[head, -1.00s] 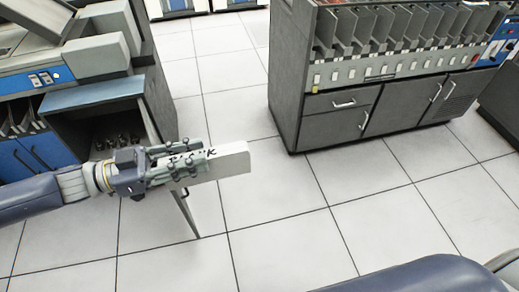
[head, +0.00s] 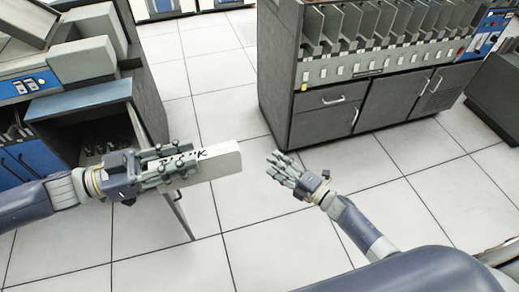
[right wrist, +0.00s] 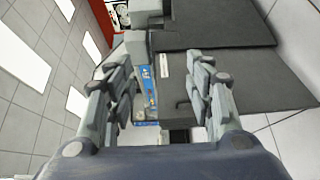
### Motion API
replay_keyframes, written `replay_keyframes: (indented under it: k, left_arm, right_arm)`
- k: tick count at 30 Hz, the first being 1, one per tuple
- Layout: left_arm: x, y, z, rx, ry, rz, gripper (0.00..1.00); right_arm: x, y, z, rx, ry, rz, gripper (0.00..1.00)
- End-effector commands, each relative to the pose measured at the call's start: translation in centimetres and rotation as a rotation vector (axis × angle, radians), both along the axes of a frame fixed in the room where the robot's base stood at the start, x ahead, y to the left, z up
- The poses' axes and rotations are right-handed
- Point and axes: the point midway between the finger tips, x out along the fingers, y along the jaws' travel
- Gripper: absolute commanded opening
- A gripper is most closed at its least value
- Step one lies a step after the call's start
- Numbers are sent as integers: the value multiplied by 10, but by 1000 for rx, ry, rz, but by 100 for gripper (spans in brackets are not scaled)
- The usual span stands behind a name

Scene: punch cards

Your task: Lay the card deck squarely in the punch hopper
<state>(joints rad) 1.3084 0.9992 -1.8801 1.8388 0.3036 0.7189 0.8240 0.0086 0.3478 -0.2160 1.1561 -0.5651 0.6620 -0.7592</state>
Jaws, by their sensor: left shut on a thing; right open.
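The card deck (head: 222,161) is a long whitish block with black handwriting on its top, partly covered by my fingers. My left gripper (head: 176,165) is shut on its left part and holds it in the air above the floor, its right end sticking out free. My right gripper (head: 283,170) is open and empty, to the right of the deck's free end and apart from it. Its spread fingers also show in the right wrist view (right wrist: 165,95). The machine (head: 45,85) at the left has blue panels and grey covers; I cannot tell which part is the punch hopper.
A dark grey cabinet (head: 385,105) with a row of slots on top stands at the back right. Tiled floor between the machines is clear.

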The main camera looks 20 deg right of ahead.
Motion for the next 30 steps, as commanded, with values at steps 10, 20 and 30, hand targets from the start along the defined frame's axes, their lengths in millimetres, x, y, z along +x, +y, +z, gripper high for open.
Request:
replay_keyframes:
  k: [10, 20, 30]
  left_arm:
    - [0, 0, 1, -2, -1, -1, 0]
    - [0, 0, 1, -2, -1, -1, 0]
    - [0, 0, 1, -2, -1, -1, 0]
  right_arm:
    - [-32, 70, 184, -484, -874, 516, 49]
    - [-94, 87, 226, -758, -1396, 835, 49]
    - [-101, 123, 227, -773, -1440, 860, 49]
